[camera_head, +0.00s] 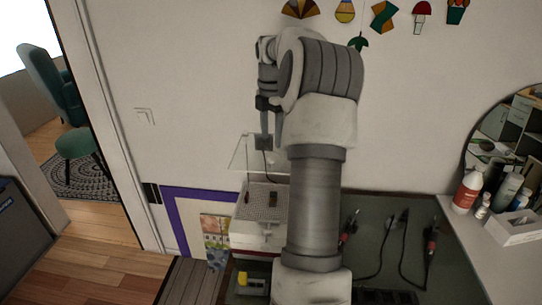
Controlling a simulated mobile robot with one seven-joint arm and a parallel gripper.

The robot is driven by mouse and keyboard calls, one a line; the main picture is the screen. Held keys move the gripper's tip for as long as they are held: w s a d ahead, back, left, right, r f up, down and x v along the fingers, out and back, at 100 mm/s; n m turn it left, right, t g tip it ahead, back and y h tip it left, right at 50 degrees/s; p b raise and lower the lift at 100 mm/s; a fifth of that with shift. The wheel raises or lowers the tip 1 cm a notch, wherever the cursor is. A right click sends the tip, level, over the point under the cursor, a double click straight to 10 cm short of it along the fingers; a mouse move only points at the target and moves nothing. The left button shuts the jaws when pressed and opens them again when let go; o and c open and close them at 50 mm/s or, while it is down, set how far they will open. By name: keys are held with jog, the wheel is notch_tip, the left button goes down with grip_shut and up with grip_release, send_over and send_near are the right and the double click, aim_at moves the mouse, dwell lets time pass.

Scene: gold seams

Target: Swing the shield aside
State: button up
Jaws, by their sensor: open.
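The shield looks like a clear panel with pale edges (241,156), standing above a white box-like unit (246,240) with a perforated top. My gripper (264,142) points down at the panel's upper edge, and its finger overlaps the panel in the picture. I cannot tell whether they touch. The jaws are open, with nothing seen between them. My arm hides the right part of the unit and possibly the panel's right end. A small dark block (273,199) and a thin dark cable show on or above the perforated top.
A dark work surface (375,215) to the right holds red-handled tools (431,243) with black cables. A yellow item (242,278) lies in front of the unit. Bottles (467,190) stand on a white counter at far right. The wall is close behind; open wood floor (95,268) lies left.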

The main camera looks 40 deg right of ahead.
aim_at(271, 159)
notch_tip(271, 159, down, 7)
dwell(0.3)
grip_shut()
dwell(0.3)
dwell(1.1)
